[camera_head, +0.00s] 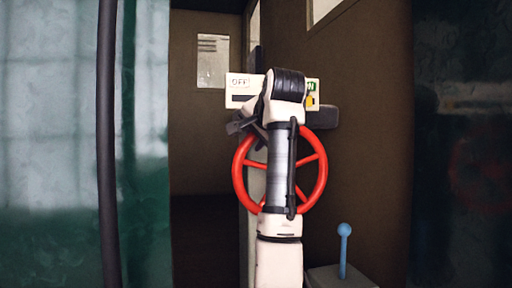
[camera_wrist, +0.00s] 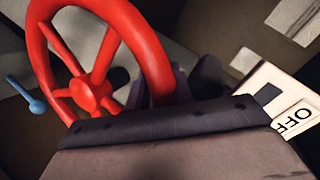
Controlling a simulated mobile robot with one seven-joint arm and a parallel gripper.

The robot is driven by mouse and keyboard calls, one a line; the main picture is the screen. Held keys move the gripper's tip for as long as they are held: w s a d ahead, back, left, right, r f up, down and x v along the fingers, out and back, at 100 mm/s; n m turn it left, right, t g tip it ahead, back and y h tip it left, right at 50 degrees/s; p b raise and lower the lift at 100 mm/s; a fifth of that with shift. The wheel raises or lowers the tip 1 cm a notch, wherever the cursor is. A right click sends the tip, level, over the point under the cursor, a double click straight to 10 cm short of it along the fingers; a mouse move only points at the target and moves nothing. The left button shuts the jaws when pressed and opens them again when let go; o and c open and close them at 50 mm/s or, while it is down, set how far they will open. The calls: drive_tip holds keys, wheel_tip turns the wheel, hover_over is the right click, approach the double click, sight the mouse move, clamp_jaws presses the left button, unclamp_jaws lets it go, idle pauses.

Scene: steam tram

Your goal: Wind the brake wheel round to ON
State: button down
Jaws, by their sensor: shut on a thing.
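The brake wheel is a red spoked wheel (camera_head: 240,183), upright behind my arm. Its rim and hub also show in the wrist view (camera_wrist: 92,92). My gripper (camera_head: 256,138) is shut on the wheel's upper left rim; in the wrist view its dark fingers (camera_wrist: 172,90) sit around the red rim, partly hidden by the gripper body. A white indicator plate (camera_head: 238,92) is above the wheel, with OFF at its left end and a green label ending in N at its right. A yellow mark (camera_head: 310,102) shows below the green label. My wrist hides the plate's middle.
A blue ball-topped lever (camera_head: 344,250) stands on a grey box at lower right; it also shows in the wrist view (camera_wrist: 25,95). A dark vertical pole (camera_head: 107,150) and a green-and-pale panel (camera_head: 150,190) are on the left. A brown wall is close on the right.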

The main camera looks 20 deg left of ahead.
drive_tip(key=shift+w+d+r+m, duration=0.1)
drive_tip(key=shift+d+r+m, duration=0.15)
drive_tip(key=shift+r+m, duration=0.1)
idle(0.3)
drive_tip(key=c, duration=1.2)
unclamp_jaws()
drive_tip(key=shift+d, duration=0.15)
drive_tip(key=shift+c, duration=0.2)
drive_tip(key=shift+f, duration=0.1)
drive_tip(key=b+v, duration=0.5)
drive_tip(key=v, duration=0.8)
drive_tip(key=shift+s+d, duration=0.2)
drive_tip(key=shift+s, duration=0.05)
